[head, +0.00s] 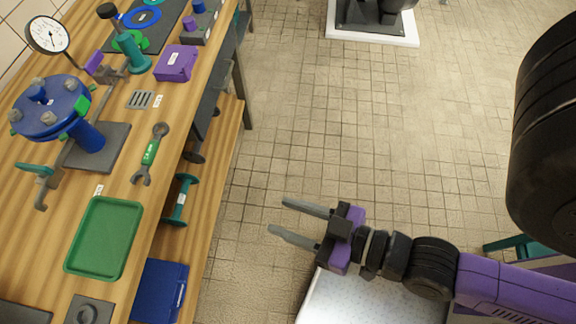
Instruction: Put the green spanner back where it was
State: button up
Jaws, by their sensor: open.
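The green spanner (151,153) has a green handle and grey open ends. It lies flat on the wooden workbench (128,196), near its right edge, between the purple box and the green tray (104,238). My gripper (282,223) is out over the tiled floor, to the right of the bench and apart from the spanner. Its two grey fingers point left, are spread open and hold nothing.
A blue flanged pipe piece (89,136), a dial gauge (48,36), a purple box (176,63) and a small grey slotted plate (140,99) stand around the spanner. A blue case (160,290) sits on the lower shelf.

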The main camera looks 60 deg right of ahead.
jog(key=shift+n, duration=0.4)
jog(key=s+d+r, duration=0.1)
jog(key=s+r, duration=0.1)
jog(key=s+d+r, duration=0.1)
jog(key=shift+s+d+r, duration=0.35)
